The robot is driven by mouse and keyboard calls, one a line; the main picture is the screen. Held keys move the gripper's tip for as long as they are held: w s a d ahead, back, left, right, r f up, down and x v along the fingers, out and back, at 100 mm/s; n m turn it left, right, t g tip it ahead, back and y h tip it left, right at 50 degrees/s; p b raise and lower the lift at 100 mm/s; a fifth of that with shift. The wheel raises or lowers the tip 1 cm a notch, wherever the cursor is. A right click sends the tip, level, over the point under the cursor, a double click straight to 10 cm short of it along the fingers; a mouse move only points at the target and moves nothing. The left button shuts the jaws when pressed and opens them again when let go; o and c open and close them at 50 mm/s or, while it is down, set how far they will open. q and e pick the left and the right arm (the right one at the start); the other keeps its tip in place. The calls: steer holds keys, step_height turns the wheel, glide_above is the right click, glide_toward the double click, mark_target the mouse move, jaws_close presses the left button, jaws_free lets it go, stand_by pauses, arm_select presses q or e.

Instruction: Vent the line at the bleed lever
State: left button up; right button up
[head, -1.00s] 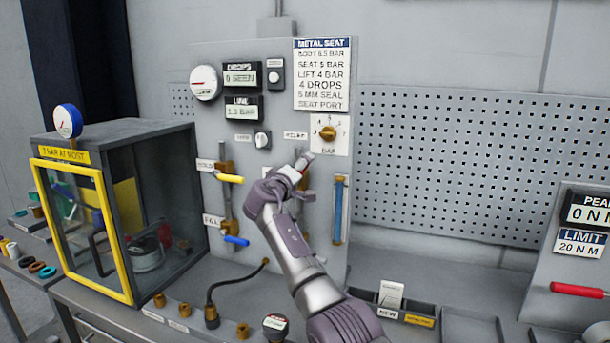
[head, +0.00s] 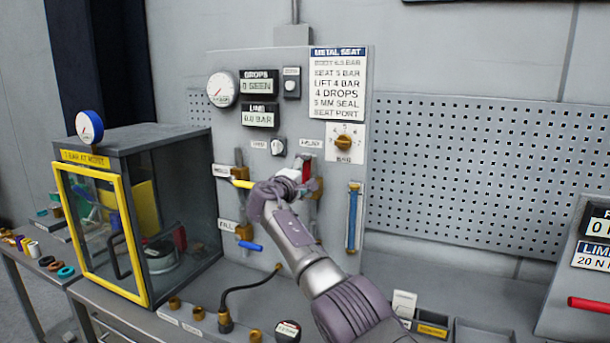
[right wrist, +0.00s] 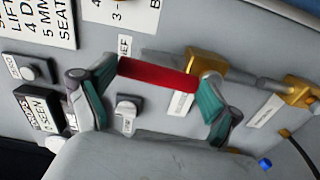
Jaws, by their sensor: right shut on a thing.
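The red lever (head: 307,171) is on the upright panel below the selector knob, on a brass valve body (right wrist: 207,66). It now points roughly upright, about parallel with its pipe. My right gripper (head: 300,180) is at the lever. In the right wrist view, the red lever (right wrist: 158,74) lies between the green-padded fingers of my right gripper (right wrist: 160,84), which is shut on it. The line display (head: 260,116) appears to read 0.0 BAR, and the drops display (head: 259,83) reads 0 SEEN. My left gripper is out of view.
A yellow lever (head: 242,184) and a blue lever (head: 250,246) sit left of my right arm. A blue-filled tube (head: 353,217) stands close on its right. A yellow-framed glass case (head: 146,232) stands at left. A black hose (head: 250,287) crosses the bench.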

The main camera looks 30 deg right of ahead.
steer(key=shift+d+r, duration=0.1)
steer(key=shift+r, duration=0.15)
steer(key=o, duration=1.4)
steer(key=shift+d+f, duration=0.15)
steer(key=shift+f, duration=0.05)
steer(key=shift+s+a+f, duration=0.1)
steer(key=shift+s+a, duration=0.3)
steer(key=shift+a, duration=0.4)
steer(key=v, duration=1)
steer(key=shift+s, duration=0.3)
